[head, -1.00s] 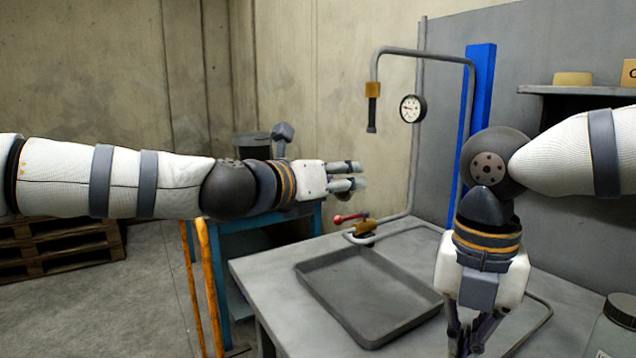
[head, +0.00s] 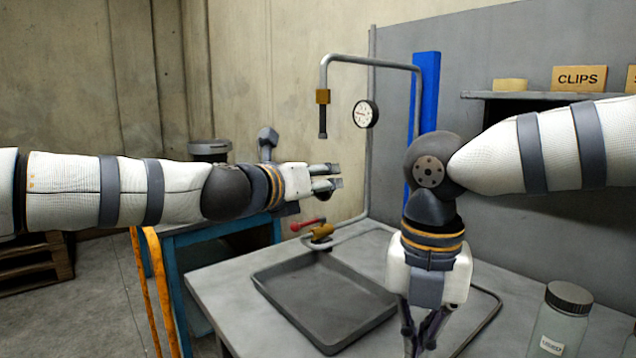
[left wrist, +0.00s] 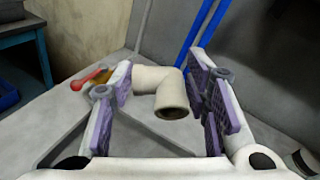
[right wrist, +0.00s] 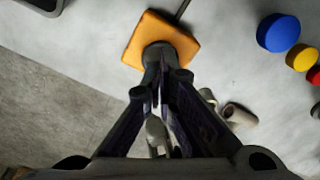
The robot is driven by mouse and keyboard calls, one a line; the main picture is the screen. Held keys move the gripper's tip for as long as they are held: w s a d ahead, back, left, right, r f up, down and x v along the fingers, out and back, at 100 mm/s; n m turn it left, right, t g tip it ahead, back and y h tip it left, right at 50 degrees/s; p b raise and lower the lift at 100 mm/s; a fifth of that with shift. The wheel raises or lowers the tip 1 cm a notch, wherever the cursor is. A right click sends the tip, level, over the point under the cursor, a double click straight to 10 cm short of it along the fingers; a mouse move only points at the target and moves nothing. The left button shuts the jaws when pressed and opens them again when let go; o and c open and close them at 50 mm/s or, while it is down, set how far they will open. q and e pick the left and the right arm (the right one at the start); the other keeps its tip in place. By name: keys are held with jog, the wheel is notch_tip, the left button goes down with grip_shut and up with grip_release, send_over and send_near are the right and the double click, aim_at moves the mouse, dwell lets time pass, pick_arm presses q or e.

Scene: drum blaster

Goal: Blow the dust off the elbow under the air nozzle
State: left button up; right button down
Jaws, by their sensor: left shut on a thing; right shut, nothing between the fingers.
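The air nozzle (head: 322,120), a dark tube under a brass fitting, hangs from a bent grey pipe in the head view. My left gripper (head: 337,176) shows below the nozzle, slightly right of its tip; the depth between them is unclear. In the left wrist view my left gripper (left wrist: 163,95) is shut on the beige pipe elbow (left wrist: 158,80), whose open end faces the camera. Dust on it cannot be made out. My right gripper (head: 425,338) points down over the table; in the right wrist view it (right wrist: 160,70) is shut and empty, near an orange block (right wrist: 160,38).
A red-handled valve (head: 307,225) stands behind the grey tray (head: 325,300) on the table. A gauge (head: 366,114) is right of the nozzle. A lidded jar (head: 563,320) stands front right. Blue (right wrist: 278,33), yellow and red round things lie beside the orange block.

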jog(key=shift+f, duration=1.45)
dwell(1.1)
dwell(2.0)
jog(key=shift+r, duration=3.6)
